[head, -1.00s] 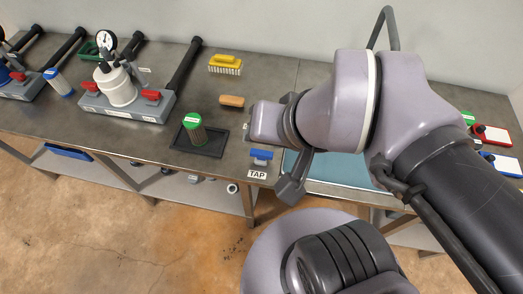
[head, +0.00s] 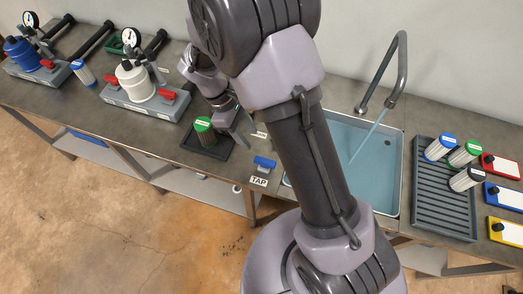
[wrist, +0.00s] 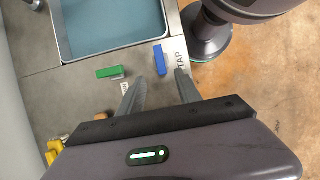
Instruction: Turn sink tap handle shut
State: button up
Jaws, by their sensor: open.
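The blue tap handle (head: 264,162) sits at the bench's front edge, beside the TAP label (head: 258,181). The grey spout (head: 401,65) arches over the sink (head: 392,180), and a thin blue stream of water (head: 368,135) runs from it. My gripper (head: 242,138) is open and empty, above the bench to the left of the handle. In the wrist view, the blue handle (wrist: 160,60) shows just beyond and between the spread fingertips (wrist: 158,82), apart from them. A green handle (wrist: 110,72) lies left of it there; my arm hides it in the head view.
A green-capped filter (head: 205,130) stands on a black tray (head: 222,158) close to my gripper. A grey housing base (head: 150,105) with red handles is farther left. A ribbed drain rack (head: 440,200) with filters is right of the sink.

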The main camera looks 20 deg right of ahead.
aim_at(263, 160)
jog(key=b+x, duration=0.4)
jog(key=x, duration=0.8)
jog(key=shift+f, duration=0.4)
jog(key=shift+c, duration=0.4)
grip_shut()
